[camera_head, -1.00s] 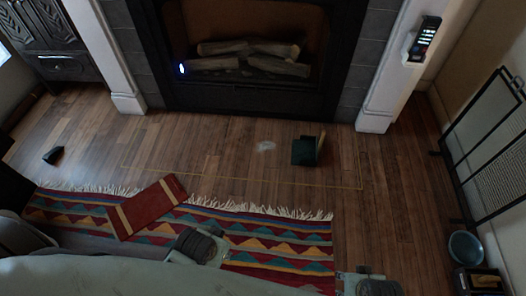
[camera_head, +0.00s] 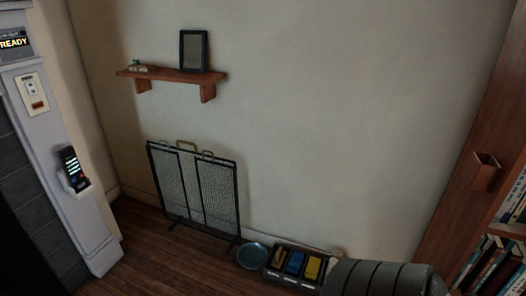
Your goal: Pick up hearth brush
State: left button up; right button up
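I cannot make out a hearth brush for certain in the head view. A dark tray (camera_head: 270,274) on the floor at the bottom holds a tan item (camera_head: 279,257), a blue item (camera_head: 295,263) and a yellow item (camera_head: 313,268). They are too small to identify. A grey ribbed part of my own arm covers the floor just right of the tray. Neither gripper shows.
A folding mesh fire screen (camera_head: 195,190) stands against the wall, with a blue bowl (camera_head: 252,256) between it and the tray. A wooden wall shelf (camera_head: 170,75) holds a dark frame (camera_head: 194,51). A bookcase (camera_head: 470,190) stands at right.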

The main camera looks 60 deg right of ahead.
aim_at(281, 258)
jog(key=z, duration=1.95)
